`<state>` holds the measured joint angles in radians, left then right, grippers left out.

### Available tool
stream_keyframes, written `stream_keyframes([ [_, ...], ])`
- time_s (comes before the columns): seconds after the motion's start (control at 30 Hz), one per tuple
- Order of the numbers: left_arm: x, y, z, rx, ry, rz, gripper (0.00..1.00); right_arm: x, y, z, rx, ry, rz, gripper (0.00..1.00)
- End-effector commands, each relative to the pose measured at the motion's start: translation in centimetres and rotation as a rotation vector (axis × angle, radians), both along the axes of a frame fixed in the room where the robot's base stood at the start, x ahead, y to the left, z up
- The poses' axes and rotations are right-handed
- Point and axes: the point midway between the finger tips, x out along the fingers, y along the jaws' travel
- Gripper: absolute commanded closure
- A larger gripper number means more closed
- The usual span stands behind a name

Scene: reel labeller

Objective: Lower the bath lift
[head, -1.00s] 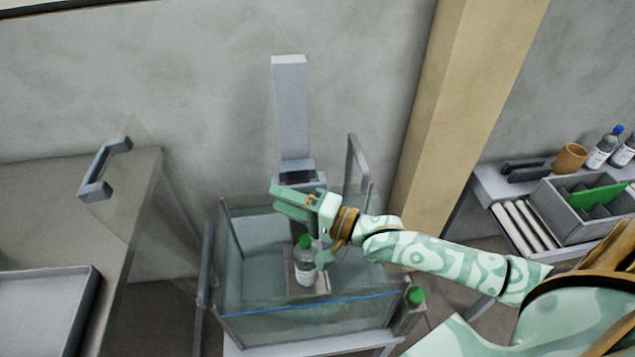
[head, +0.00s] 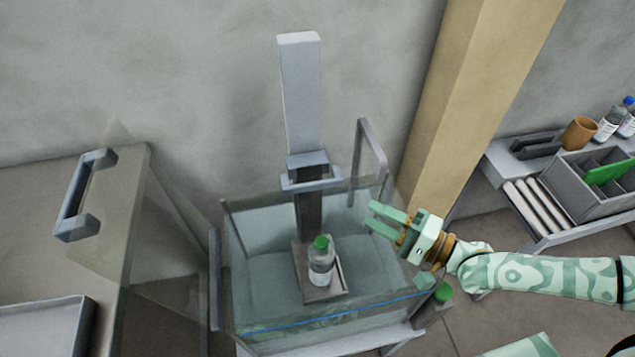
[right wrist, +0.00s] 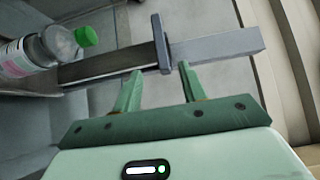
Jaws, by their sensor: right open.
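The bath lift has a pale grey upright column (head: 300,95) on the wall side, with a grey crossbar handle (head: 311,181) low on it. A dark bar (head: 309,218) runs down from there to a small platform (head: 312,294) inside the clear-walled bath (head: 250,318). A clear bottle with a green cap (head: 321,264) stands upright on the platform. My right gripper (head: 371,214) is open and empty, to the right of the crossbar and apart from it. In the right wrist view, the crossbar (right wrist: 161,44) lies beyond the open fingers (right wrist: 160,72). My left gripper is out of view.
A grey hoop-shaped frame (head: 372,150) rises at the bath's back right. A right bench holds a divided box (head: 580,190), a brown cup (head: 579,132) and bottles. A green-capped container (head: 437,301) stands beside the bath.

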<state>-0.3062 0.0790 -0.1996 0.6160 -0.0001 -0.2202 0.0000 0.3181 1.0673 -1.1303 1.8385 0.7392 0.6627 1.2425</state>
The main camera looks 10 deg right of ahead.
Motion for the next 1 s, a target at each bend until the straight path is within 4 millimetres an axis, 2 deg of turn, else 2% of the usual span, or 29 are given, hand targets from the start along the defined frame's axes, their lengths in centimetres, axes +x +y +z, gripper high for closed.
stream_keyframes([
  [0.4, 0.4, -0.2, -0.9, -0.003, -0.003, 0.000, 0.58, 7.1, 7.2, 0.0, 0.003, -0.001, 0.003, 0.58],
  [0.53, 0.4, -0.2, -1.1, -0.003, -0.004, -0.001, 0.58, 8.9, 9.0, 0.0, 0.003, 0.000, 0.003, 0.58],
  [0.7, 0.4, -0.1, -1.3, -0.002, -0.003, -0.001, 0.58, 10.3, 10.3, 0.0, 0.001, 0.001, 0.002, 0.58],
  [1.0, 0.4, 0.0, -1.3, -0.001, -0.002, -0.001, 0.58, 10.7, 10.7, 0.1, -0.001, 0.001, 0.002, 0.58],
])
